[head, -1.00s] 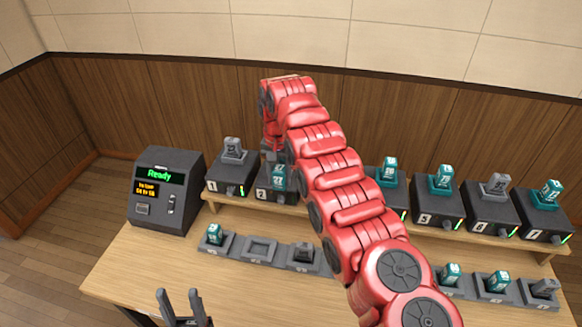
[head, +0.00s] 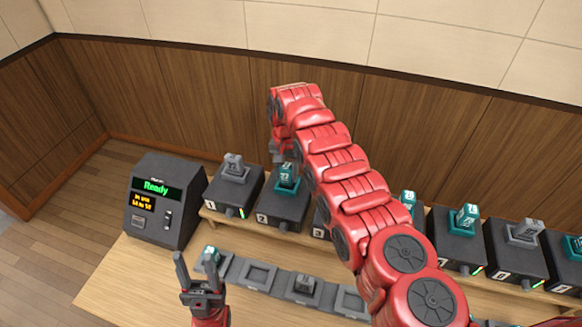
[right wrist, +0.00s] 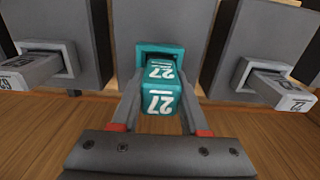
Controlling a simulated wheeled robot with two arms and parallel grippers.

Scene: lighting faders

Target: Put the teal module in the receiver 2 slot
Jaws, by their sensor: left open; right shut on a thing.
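The teal module (head: 288,175), marked 27, stands at the top of the dark receiver 2 box (head: 280,208). In the right wrist view the teal module (right wrist: 159,97) sits at the receiver's slot, between the two fingers of my right gripper (right wrist: 159,120). That gripper is shut on it. How deep the module sits is hard to tell. In the head view my right gripper (head: 282,155) is mostly hidden by its own red arm. My left gripper (head: 190,272) is open and empty, in front of the low tray row.
Receiver 1 (head: 236,191) with a grey module stands to the left, and more receivers continue right. A console (head: 163,205) reading Ready is at far left. A tray row (head: 258,276) in front holds some modules and has empty places. The right arm hides part of the row.

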